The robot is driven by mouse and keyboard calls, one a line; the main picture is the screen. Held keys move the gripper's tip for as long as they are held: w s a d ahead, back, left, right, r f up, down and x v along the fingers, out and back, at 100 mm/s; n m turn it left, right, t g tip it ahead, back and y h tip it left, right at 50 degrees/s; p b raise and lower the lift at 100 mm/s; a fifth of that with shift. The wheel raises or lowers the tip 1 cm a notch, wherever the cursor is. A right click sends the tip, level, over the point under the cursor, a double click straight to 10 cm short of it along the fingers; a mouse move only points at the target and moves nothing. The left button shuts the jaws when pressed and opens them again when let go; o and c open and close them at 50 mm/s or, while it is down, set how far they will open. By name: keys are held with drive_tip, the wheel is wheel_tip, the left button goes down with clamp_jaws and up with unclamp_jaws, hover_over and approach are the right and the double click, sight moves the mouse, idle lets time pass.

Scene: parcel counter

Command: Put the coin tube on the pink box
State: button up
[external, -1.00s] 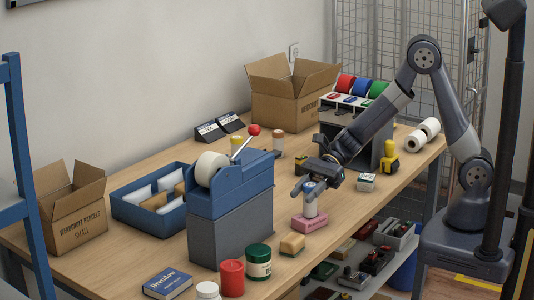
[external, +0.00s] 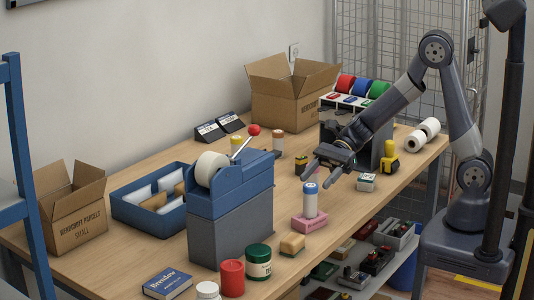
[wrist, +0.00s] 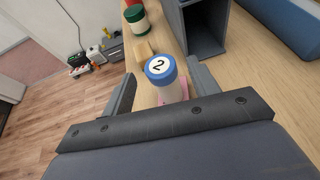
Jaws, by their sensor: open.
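The coin tube (external: 310,201) is white with a blue cap and stands upright on the pink box (external: 310,222) near the table's front edge. In the wrist view the tube's blue cap (wrist: 160,68) carries a "2", and a little of the pink box (wrist: 188,88) shows behind the tube. My gripper (external: 319,182) is open and empty, above and a little behind the tube in the external view. In the wrist view its fingers (wrist: 160,95) are spread wide to either side of the tube. They appear clear of it.
A tan block (external: 292,244) lies left of the pink box, with a green-lidded jar (external: 258,262) and a red jar (external: 231,278) beyond it. A blue and grey tape dispenser (external: 230,205) stands to the left. A small white-topped box (external: 366,182) lies to the right.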

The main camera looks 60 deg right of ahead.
drive_tip(key=v, duration=0.6)
